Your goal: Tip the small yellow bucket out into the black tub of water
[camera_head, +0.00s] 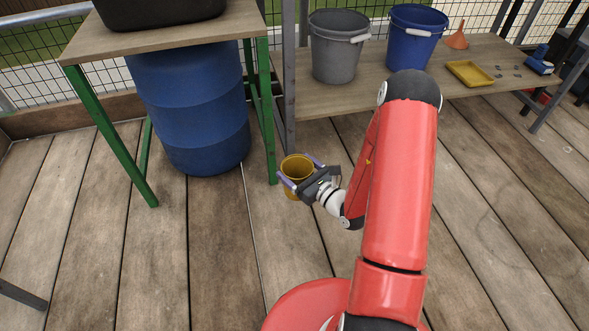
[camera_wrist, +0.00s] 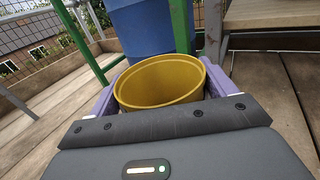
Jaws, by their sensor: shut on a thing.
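The small yellow bucket (camera_head: 297,168) is held upright between the two purple fingers of my gripper (camera_head: 300,173), above the plank floor in front of the green-legged table. In the wrist view the yellow bucket (camera_wrist: 160,80) shows its open rim, with a finger on each side. The part of its inside that shows is plain yellow; its bottom is hidden. The black tub (camera_head: 158,10) stands on the green-legged table at the upper left, cut off by the picture's top edge. Its inside and any water are out of view. My gripper is apart from the tub.
A blue barrel (camera_head: 190,105) stands under the green-legged table (camera_head: 235,24). A wooden bench (camera_head: 375,85) to the right bears a grey bucket (camera_head: 338,50), a blue bucket (camera_head: 414,38), a yellow tray (camera_head: 469,74) and an orange funnel (camera_head: 457,38).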

